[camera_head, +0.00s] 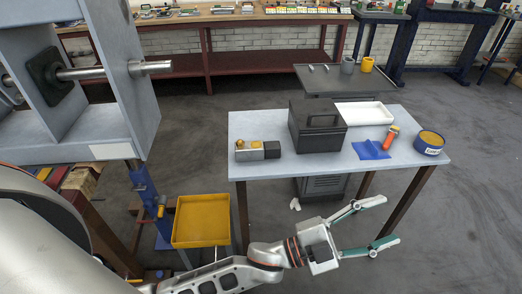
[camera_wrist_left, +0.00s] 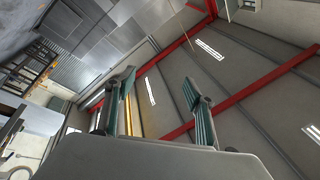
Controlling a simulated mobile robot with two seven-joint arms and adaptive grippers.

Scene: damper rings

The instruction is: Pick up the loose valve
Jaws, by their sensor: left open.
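A small grey block with brass-coloured parts on top and a black end (camera_head: 258,150) lies on the left part of the light table (camera_head: 285,170). It may be the loose valve; it is too small to tell for sure. My left gripper (camera_head: 390,221) is open and empty, in front of the table's front edge and to the right of the block, apart from it. In the left wrist view, the two fingers (camera_wrist_left: 158,80) stand wide apart with nothing between them, against ceiling and walls. No valve shows in that view. My right gripper is not in view.
The table also holds a black lidded box (camera_head: 317,127), a white tray (camera_head: 364,113), a blue cloth (camera_head: 370,150), an orange-red cylinder (camera_head: 391,137) and a blue-yellow tin (camera_head: 429,143). A yellow bin (camera_head: 202,222) stands left of the table. A grey frame with a metal shaft (camera_head: 100,72) fills the upper left.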

